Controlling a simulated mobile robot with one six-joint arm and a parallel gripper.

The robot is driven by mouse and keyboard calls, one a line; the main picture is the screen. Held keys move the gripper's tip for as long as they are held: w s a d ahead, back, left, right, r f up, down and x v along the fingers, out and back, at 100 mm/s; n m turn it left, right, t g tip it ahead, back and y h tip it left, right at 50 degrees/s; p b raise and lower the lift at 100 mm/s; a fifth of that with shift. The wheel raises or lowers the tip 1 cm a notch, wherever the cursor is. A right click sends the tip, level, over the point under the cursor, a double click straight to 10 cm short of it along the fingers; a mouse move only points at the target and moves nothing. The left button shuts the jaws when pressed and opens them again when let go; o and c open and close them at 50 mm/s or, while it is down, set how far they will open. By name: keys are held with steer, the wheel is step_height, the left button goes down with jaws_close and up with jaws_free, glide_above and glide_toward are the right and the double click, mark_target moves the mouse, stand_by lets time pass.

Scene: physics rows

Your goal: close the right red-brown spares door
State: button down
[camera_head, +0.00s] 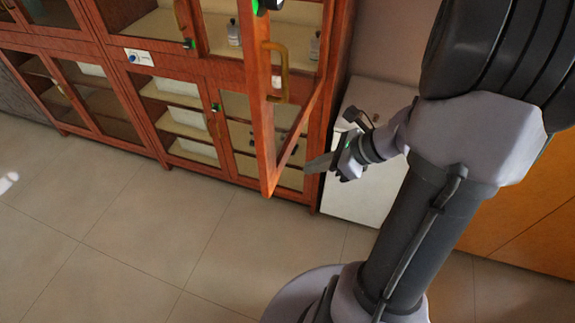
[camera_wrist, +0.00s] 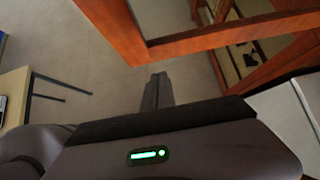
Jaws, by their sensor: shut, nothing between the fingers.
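The right red-brown spares door (camera_head: 266,120) stands swung open from the cabinet, a wooden frame around a glass pane. Its brass handle (camera_head: 284,72) is near the free edge. My gripper (camera_head: 308,165) is shut and empty, to the right of the door's lower part, on its outer side. In the wrist view, the closed fingertips (camera_wrist: 158,77) point toward the door's bottom rail (camera_wrist: 200,41), with floor showing between them. I cannot tell the exact gap. The upper part of the door is cut off in the head view.
The red-brown cabinet (camera_head: 180,68) has other glass doors and shelves with bottles and boxes. A white cabinet (camera_head: 363,190) stands right of it, close by my gripper. Orange panels (camera_head: 525,220) are at far right. The tiled floor (camera_head: 130,225) in front is clear. A table (camera_wrist: 15,95) shows at left in the wrist view.

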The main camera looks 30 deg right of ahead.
steer(key=w+a, duration=0.1)
steer(key=w+a+f, duration=0.1)
steer(key=w+a+f+b, duration=0.1)
steer(key=w, duration=0.1)
steer(key=shift+w+a+f, duration=0.1)
steer(key=shift+a, duration=0.05)
steer(key=shift+w+a, duration=0.25)
steer(key=shift+w, duration=0.05)
